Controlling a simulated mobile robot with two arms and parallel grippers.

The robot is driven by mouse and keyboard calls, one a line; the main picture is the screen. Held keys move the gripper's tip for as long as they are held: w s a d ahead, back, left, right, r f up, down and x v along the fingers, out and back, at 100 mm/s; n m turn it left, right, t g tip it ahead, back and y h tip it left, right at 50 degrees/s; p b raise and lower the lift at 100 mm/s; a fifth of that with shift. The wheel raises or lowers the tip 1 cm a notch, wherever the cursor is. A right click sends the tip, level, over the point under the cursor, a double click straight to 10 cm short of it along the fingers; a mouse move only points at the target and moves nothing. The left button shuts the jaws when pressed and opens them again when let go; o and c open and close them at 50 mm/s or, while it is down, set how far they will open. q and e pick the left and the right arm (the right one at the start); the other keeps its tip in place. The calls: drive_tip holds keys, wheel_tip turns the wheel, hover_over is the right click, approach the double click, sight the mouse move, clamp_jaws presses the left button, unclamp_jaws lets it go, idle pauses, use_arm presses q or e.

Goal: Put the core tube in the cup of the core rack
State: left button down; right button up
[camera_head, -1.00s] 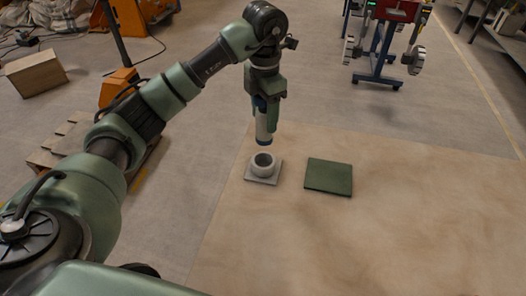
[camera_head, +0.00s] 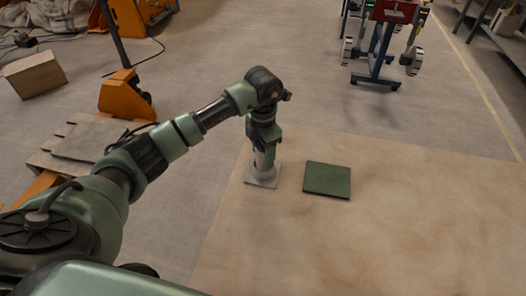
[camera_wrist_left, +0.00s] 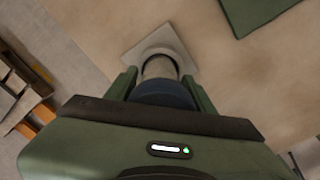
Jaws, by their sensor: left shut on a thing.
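The core tube (camera_wrist_left: 159,69) is pale with a dark blue band at its upper part. My left gripper (camera_head: 264,152) is shut on it and holds it upright at the core rack (camera_head: 262,183), a light grey square plate with a round cup. In the left wrist view the fingers (camera_wrist_left: 162,88) stand on both sides of the tube, and the rack plate (camera_wrist_left: 183,45) shows behind it. The tube's lower end is at the cup, seemingly inside its ring; how deep it sits is hidden. My right gripper is in neither view.
A dark green square pad (camera_head: 327,179) lies just right of the rack on the sandy bed (camera_head: 400,235); it also shows in the left wrist view (camera_wrist_left: 255,10). The bed's right side is clear. A wooden pallet (camera_head: 85,140) and an orange jack (camera_head: 122,95) stand on the floor at left.

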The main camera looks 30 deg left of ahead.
use_arm(q)
drive_tip(key=shift+f, duration=0.2)
drive_tip(key=c, duration=0.6)
unclamp_jaws()
drive_tip(key=shift+o, duration=0.2)
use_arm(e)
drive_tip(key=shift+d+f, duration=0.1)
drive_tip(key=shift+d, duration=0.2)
use_arm(q)
drive_tip(key=shift+r, duration=0.15)
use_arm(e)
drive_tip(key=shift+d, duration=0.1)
